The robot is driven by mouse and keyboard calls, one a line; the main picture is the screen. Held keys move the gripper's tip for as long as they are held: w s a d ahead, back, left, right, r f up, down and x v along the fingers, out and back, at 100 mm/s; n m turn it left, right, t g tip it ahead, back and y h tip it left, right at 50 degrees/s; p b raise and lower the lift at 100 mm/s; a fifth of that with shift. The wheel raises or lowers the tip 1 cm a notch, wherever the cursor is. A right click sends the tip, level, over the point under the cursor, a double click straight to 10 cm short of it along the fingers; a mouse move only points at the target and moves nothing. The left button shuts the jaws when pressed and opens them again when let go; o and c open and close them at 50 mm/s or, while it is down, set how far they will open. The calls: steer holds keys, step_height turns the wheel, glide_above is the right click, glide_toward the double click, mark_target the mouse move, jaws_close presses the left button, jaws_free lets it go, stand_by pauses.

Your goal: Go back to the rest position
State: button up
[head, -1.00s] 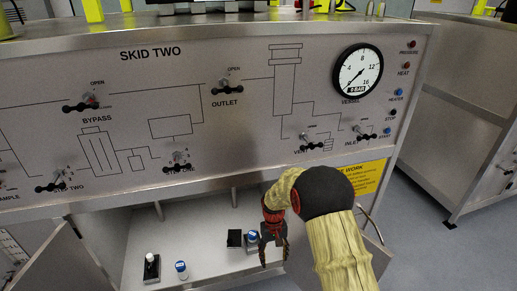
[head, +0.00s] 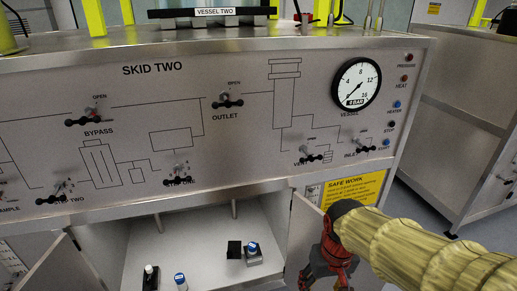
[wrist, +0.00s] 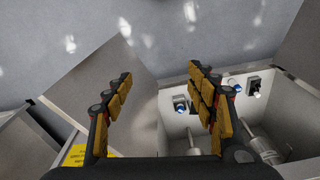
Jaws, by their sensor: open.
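My gripper (head: 328,268) shows at the lower right in the head view, in front of the open right door of the cabinet. Its fingers are partly cut off by the frame's bottom edge there. In the wrist view my gripper (wrist: 162,82) has its two padded fingers wide apart, with nothing between them. My arm, in a yellowish sleeve, comes in from the lower right.
The SKID TWO panel (head: 200,130) has several black-handled valves and a round gauge (head: 356,76). Below it, the open cabinet holds small blue- and white-capped items (head: 253,248) on its floor. A yellow SAFE WORK sign (head: 355,190) is behind my arm. Another bench (head: 450,130) stands at right.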

steer(key=s+d+r+m+t, duration=0.1)
steer(key=s+d+r+t, duration=0.2)
steer(key=s+r, duration=0.5)
step_height(320, 180, up, 3)
steer(key=shift+s+d+f+t+p, duration=0.1)
steer(key=shift+s+d+t+p, duration=0.2)
steer(key=shift+t, duration=0.5)
steer(key=shift+w+a, duration=0.1)
